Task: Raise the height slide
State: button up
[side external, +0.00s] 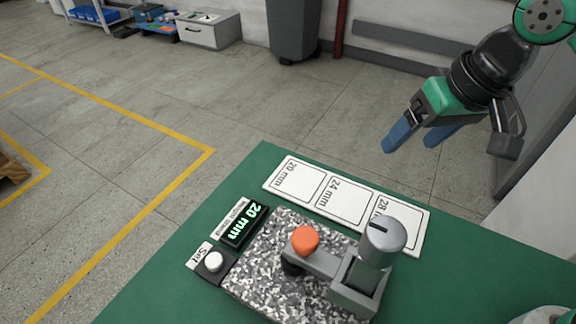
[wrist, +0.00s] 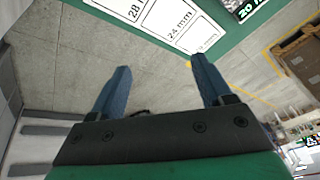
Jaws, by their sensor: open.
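A gauge stands on a speckled granite slab (side external: 262,262) on the green table. It has a grey arm and post, an orange knob (side external: 305,239) at its left end and a silver knurled cylinder (side external: 383,241) at its right; which part is the height slide I cannot tell for certain. My gripper (side external: 411,142) is in the air beyond the table's back edge, above and behind the gauge. Its blue fingers are apart and empty, also in the wrist view (wrist: 160,78). The gauge is not in the wrist view.
A display reading 20 mm (side external: 243,225) and a white button (side external: 214,261) sit left of the slab. A white card marked 20, 24 and 28 mm (side external: 272,181) lies behind it, with nothing standing on it. Bare green table lies at the front left.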

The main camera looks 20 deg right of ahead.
jog(key=s+a+g, duration=0.2)
jog(key=a, duration=0.7)
jog(key=g+h, duration=0.1)
jog(key=g, duration=0.1)
send_over(306, 236)
jog(key=shift+w+d+f, duration=0.1)
jog(key=shift+d+f, duration=0.1)
jog(key=shift+a+f, duration=0.2)
jog(key=shift+a, duration=0.05)
jog(key=shift+f, duration=2.6)
grip_shut()
